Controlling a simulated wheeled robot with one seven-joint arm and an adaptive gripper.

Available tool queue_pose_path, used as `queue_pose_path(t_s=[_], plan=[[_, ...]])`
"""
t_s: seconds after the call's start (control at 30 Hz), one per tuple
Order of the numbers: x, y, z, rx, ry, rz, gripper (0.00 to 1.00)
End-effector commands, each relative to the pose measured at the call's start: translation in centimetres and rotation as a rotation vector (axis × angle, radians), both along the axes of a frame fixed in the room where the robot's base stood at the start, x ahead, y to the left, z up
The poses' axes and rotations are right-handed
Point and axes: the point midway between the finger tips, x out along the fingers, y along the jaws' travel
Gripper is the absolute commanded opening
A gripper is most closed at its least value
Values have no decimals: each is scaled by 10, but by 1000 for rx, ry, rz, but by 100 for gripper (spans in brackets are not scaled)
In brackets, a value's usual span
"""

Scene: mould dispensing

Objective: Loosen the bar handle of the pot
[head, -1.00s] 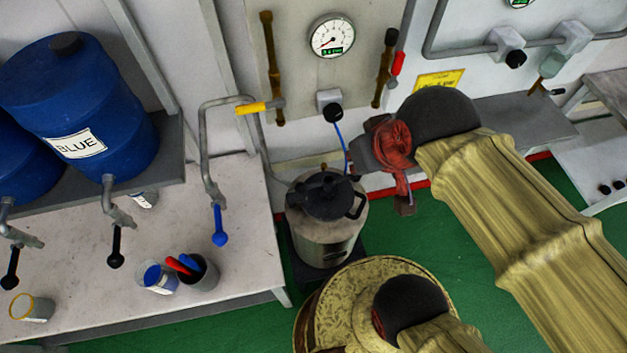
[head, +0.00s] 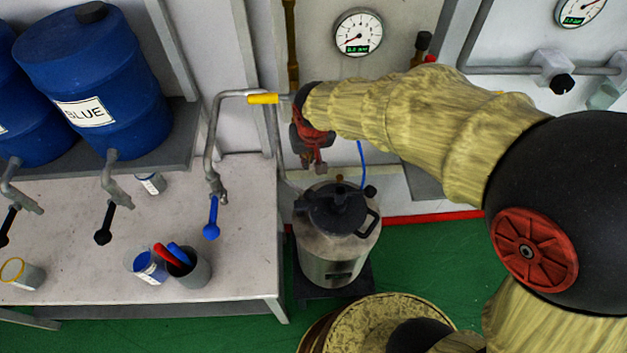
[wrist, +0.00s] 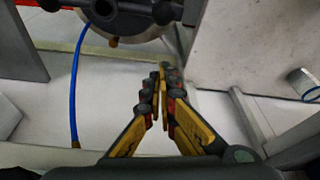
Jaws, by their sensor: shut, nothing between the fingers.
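The pot (head: 335,255) is a metal vessel with a dark lid (head: 333,208), standing upright on a dark base on the floor beside the table. A dark bar handle (head: 369,222) shows on the right side of the lid. My gripper (head: 315,168) is above and behind the pot, apart from it, pointing down. In the wrist view my gripper (wrist: 163,75) has its fingertips together with nothing between them. The pot's lid edge (wrist: 120,20) shows at the top of that view, beyond the fingertips.
A pipe with a yellow-handled valve (head: 262,99) stands close to my gripper. A blue hose (head: 362,155) runs down behind the pot. The table (head: 240,265) on the left holds cups. Blue drums (head: 95,85) stand behind. Green floor right of the pot is clear.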

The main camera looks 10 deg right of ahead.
Motion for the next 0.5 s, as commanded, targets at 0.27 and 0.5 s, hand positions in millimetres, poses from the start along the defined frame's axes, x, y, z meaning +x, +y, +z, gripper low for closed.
queue_pose_path(t_s=[0.27,0.5], plan=[[-1,0,-1,2,1,-8,0],[1,0,-8,2,3,-8,0]])
